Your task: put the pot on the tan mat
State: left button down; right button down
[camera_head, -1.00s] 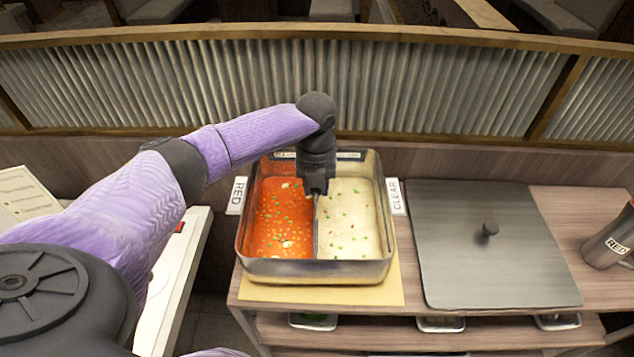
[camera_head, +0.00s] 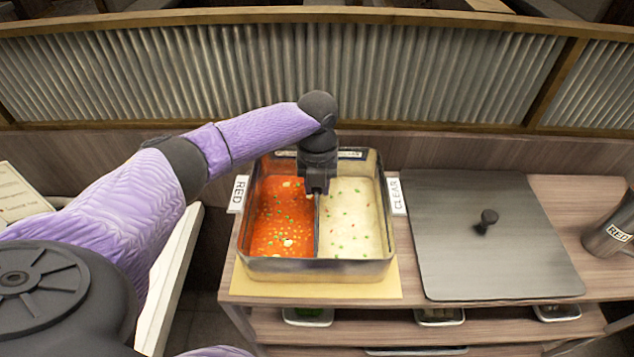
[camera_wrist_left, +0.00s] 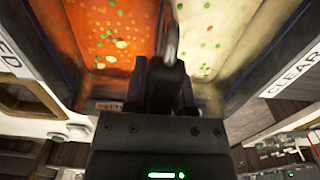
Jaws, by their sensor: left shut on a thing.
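The pot (camera_head: 318,268) is a rectangular metal pan with a divider, red broth on the left side and pale broth on the right. It is over the tan mat (camera_head: 312,289), whose front strip shows below it; I cannot tell whether it touches the mat. My left gripper (camera_head: 317,190) comes down over the middle of the pot and is shut on its divider. In the left wrist view the gripper (camera_wrist_left: 170,65) grips the divider between the two broths. My right gripper is not in view.
RED (camera_head: 238,194) and CLEAR (camera_head: 396,196) labels flank the pot. A dark square lid (camera_head: 490,255) with a knob lies to the right, and a dark RED jug (camera_head: 612,235) stands at the far right. A wood and corrugated metal partition (camera_head: 250,80) rises behind.

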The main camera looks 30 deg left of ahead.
pick_arm(q)
jog(key=shift+f, duration=0.35)
dwell(0.4)
grip_release()
jog(key=shift+s, duration=0.1)
dwell(0.6)
notch_tip(320, 180, up, 4)
jog(key=p, duration=0.4)
jog(key=shift+f, duration=0.1)
notch_tip(320, 180, up, 8)
jog(key=p, duration=0.7)
jog(key=shift+f+p, duration=0.2)
jog(key=shift+p, duration=0.1)
jog(key=shift+f, duration=0.25)
